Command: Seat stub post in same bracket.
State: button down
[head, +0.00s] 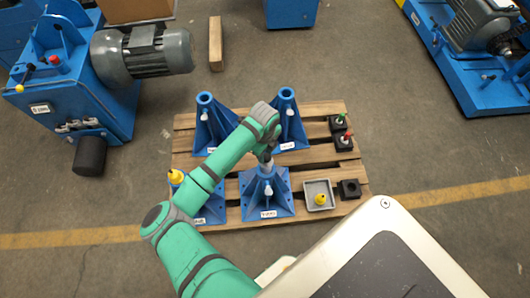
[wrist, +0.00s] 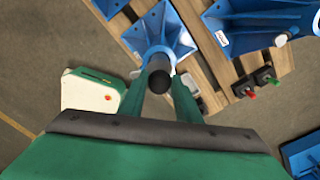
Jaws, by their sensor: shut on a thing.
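My gripper (wrist: 163,85) is shut on a dark round stub post (wrist: 160,66), seen end-on between its green fingers in the wrist view. In the head view, my gripper (head: 265,156) is over the front middle blue bracket (head: 265,200), with a grey piece (head: 266,167) showing at the bracket's top. The same bracket (wrist: 158,35) lies just beyond the post in the wrist view. I cannot tell whether the post is inside the bracket's socket or just above it. My fingers and arm partly hide the bracket's top.
Other blue brackets stand on the wooden pallet: back left (head: 208,135), back right (head: 288,130) and front left, which has a yellow-topped post (head: 176,176). Black blocks with green (head: 338,126) and red knobs, and an empty one (head: 349,189), sit at right.

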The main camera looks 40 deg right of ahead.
jog(key=shift+f, duration=3.85)
dwell(0.6)
jog(key=c, duration=1.2)
grip_release()
jog(key=shift+f, duration=0.1)
notch_tip(320, 180, up, 10)
jog(key=shift+w+r, duration=0.1)
jog(key=shift+r, duration=0.35)
